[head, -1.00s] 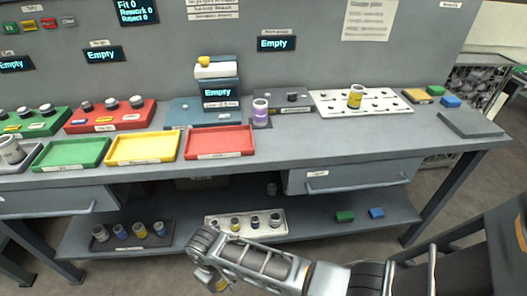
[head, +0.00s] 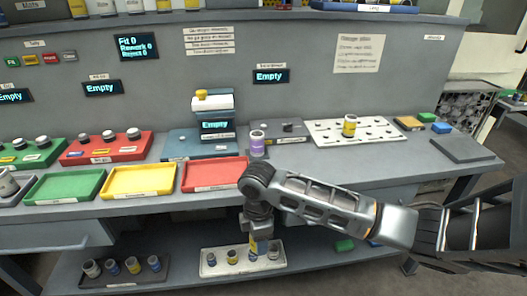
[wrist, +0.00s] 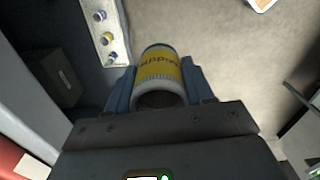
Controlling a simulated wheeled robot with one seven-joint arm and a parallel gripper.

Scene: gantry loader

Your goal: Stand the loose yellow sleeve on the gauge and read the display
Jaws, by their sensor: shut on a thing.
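My gripper (head: 253,232) is shut on a yellow-banded sleeve (wrist: 160,70), with a finger on each side of it in the wrist view. In the head view the held sleeve (head: 253,244) hangs below my wrist, below the bench top's front edge and in line with the lower shelf's white tray. The blue-grey device (head: 214,130), apparently the gauge, stands on the bench with a yellow-topped head. Its display (head: 215,125) reads "Empty". Another yellow sleeve (head: 349,126) stands on the white peg board (head: 325,133).
A purple sleeve (head: 257,142) stands right of the device. Red (head: 213,187), yellow (head: 137,193) and green (head: 64,200) trays line the bench front. The white tray (head: 212,269) on the lower shelf holds several sleeves. The bench edge is close above my gripper.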

